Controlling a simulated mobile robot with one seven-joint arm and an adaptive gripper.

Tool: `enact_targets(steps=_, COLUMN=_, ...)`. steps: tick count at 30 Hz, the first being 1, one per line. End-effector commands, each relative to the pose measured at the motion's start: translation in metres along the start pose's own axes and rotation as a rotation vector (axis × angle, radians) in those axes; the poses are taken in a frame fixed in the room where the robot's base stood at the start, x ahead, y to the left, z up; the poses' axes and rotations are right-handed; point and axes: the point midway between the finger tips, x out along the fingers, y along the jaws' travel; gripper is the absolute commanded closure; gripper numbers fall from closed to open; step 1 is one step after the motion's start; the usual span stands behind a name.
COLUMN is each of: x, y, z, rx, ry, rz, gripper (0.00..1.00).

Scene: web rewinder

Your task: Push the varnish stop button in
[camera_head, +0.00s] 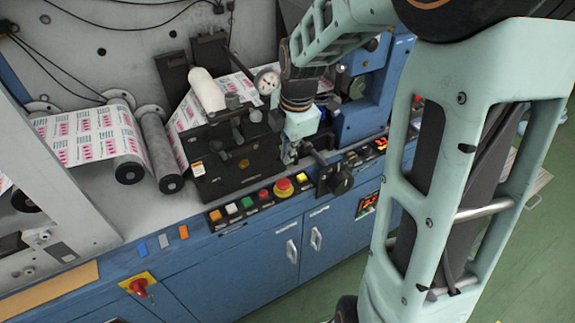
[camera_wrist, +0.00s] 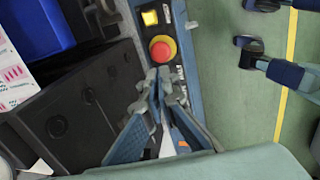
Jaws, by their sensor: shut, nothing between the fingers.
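A red mushroom button on a yellow collar (camera_head: 283,187) sits on the control strip along the front of the blue machine. It also shows in the wrist view (camera_wrist: 162,48), just beyond my fingertips. A smaller red button (camera_head: 264,194) is to its left. No label is readable, so I cannot tell which one is the varnish stop. My gripper (camera_head: 290,158) points down over the console, behind the mushroom button in the head view. In the wrist view its fingers (camera_wrist: 158,76) are together and empty. The mushroom button is uncovered, and contact with it is not visible.
A yellow lit button (camera_head: 302,178) sits right of the mushroom button, with a black rotary knob (camera_head: 337,181) farther right. White, green and orange buttons are to the left. A black unit with knobs (camera_head: 230,170) rises behind the strip. Green floor is open in front.

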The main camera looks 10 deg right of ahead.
Motion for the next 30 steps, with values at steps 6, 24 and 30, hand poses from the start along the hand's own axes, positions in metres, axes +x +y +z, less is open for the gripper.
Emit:
enact_targets(steps=6, x=-0.024, y=0.0, z=0.001, rx=0.001, ry=-0.001, rz=0.001, gripper=1.0)
enact_targets(steps=24, x=-0.027, y=-0.001, z=0.002, rx=0.001, ry=-0.004, rz=-0.002, gripper=1.0)
enact_targets(steps=30, x=-0.026, y=-0.027, z=0.055, rx=0.002, ry=-0.116, rz=-0.046, gripper=1.0)
